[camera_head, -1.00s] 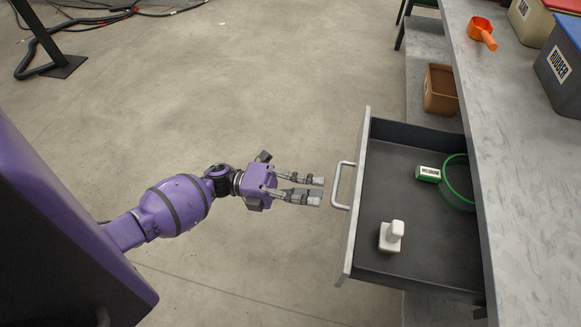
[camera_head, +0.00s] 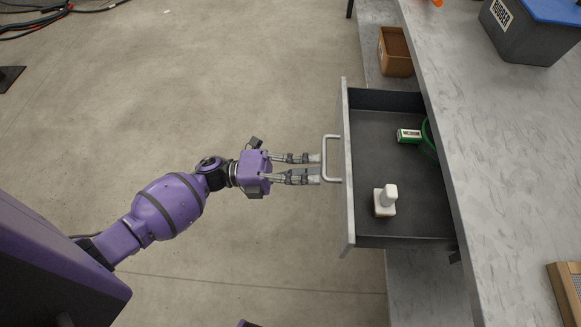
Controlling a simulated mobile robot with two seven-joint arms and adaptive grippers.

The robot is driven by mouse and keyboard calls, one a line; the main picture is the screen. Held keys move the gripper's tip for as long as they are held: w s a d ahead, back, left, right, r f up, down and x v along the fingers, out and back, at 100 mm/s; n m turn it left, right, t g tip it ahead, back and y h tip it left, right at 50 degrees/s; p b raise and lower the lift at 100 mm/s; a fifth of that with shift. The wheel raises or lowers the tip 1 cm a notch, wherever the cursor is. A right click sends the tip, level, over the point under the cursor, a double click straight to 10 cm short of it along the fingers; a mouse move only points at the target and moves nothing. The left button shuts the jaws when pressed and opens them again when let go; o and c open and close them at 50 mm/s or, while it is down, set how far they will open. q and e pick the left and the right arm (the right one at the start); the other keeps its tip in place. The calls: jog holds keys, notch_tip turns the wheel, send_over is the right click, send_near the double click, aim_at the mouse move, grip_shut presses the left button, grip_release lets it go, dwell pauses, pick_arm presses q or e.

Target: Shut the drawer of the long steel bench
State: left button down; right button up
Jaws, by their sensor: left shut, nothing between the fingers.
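The drawer (camera_head: 347,222) of the long steel bench (camera_head: 489,165) stands open, pulled out to the left. Its pale front carries a bar handle (camera_head: 326,158) on the left side. My left gripper (camera_head: 318,167) is shut and empty. Its fingertips point right and are at the handle; I cannot tell whether they touch it. My right gripper is out of view.
A brown bin (camera_head: 395,55) sits on the lower shelf beyond the drawer. A grey bin with a blue lid (camera_head: 526,31) and a wood-framed item (camera_head: 567,292) are on the bench top. The floor (camera_head: 230,85) left of the drawer is clear.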

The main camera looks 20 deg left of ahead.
aim_at(408, 185)
pick_arm(q)
jog(key=f+b+x, duration=0.1)
jog(key=x, duration=0.6)
jog(key=f+b+x, duration=0.1)
jog(key=f+x, duration=0.1)
jog(key=x, duration=0.6)
jog(key=f+b+x, duration=0.1)
jog(key=x, duration=0.6)
jog(key=shift+w+d, duration=0.15)
jog(key=shift+d, duration=0.55)
jog(key=shift+w+d+b, duration=0.15)
jog(key=shift+d+b, duration=0.2)
jog(key=shift+d, duration=0.1)
